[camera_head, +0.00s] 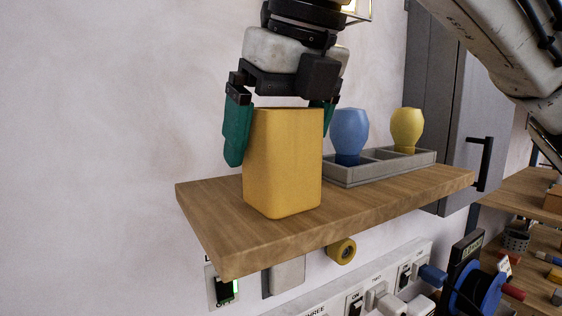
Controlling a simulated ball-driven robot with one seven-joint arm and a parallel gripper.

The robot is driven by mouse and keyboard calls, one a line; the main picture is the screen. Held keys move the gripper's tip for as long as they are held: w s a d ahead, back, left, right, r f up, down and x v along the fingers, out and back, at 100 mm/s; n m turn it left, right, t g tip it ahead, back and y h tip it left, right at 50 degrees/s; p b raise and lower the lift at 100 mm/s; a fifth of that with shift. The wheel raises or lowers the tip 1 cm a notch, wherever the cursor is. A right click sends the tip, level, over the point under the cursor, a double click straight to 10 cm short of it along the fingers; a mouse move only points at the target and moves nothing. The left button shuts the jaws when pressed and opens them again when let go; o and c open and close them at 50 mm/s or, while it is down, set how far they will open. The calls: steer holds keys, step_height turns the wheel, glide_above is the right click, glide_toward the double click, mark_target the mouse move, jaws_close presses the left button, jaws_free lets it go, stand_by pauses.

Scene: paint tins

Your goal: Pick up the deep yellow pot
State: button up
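A deep yellow, box-shaped pot (284,165) with rounded edges stands upright on the wooden shelf (215,225), near its left end. My gripper (281,135) points down over it with its two green fingers spread wide. The left finger shows beside the pot's left edge. The right finger is mostly hidden behind the pot's upper right corner. I cannot tell whether the fingers touch the pot.
A grey divided tray (345,177) stands behind and right on the shelf, with a blue vase-shaped pot (349,130) and a lighter yellow one (407,127). A grey cabinet (440,95) with a black handle is at right. Sockets and a blue reel (478,288) lie below.

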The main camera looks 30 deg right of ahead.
steer(key=c, duration=0.9)
steer(key=shift+c, duration=0.2)
steer(key=shift+r, duration=0.2)
